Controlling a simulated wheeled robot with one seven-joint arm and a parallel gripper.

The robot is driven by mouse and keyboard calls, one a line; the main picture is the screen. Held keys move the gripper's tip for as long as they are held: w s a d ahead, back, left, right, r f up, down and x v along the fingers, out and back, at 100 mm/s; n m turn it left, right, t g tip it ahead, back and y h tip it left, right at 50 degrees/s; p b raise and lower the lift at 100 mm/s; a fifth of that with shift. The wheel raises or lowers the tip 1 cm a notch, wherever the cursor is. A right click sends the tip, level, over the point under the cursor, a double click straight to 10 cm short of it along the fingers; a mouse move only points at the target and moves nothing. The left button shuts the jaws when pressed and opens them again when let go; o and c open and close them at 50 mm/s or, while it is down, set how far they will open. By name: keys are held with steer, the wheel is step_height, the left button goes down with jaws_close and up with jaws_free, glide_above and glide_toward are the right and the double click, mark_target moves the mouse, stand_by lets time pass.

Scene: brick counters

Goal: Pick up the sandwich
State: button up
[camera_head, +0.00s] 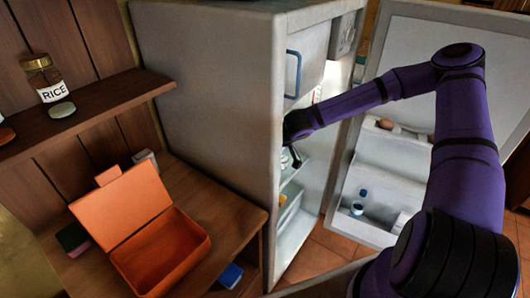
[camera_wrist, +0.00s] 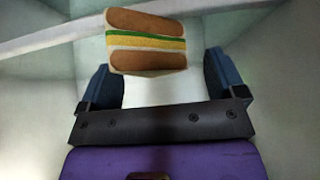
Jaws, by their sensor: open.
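The sandwich (camera_wrist: 146,41) shows in the wrist view, with brown bread at top and bottom and green, yellow and white layers between. My gripper (camera_wrist: 160,78) is open, with one blue finger to the left of the sandwich and one to the right. The sandwich appears between or just beyond the fingertips, nearer the left finger; I cannot tell whether it touches. In the head view my arm reaches into the open fridge (camera_head: 205,85), and the fridge's side wall hides most of my gripper and the sandwich.
A pale shelf edge (camera_wrist: 50,42) crosses behind the sandwich. The open fridge door (camera_head: 385,185) stands at the right, with a bottle (camera_head: 358,203) in it. An open orange lunch box (camera_head: 165,255) sits on the wooden counter at the left. A rice jar (camera_head: 45,78) stands on a shelf above.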

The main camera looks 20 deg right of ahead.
steer(key=x, duration=0.2)
steer(key=shift+w+a+f, duration=0.1)
steer(key=shift+w+f, duration=0.05)
steer(key=shift+f, duration=0.05)
steer(key=shift+c, duration=0.2)
steer(key=c, duration=0.7)
steer(key=shift+o, duration=0.2)
steer(key=shift+r, duration=0.15)
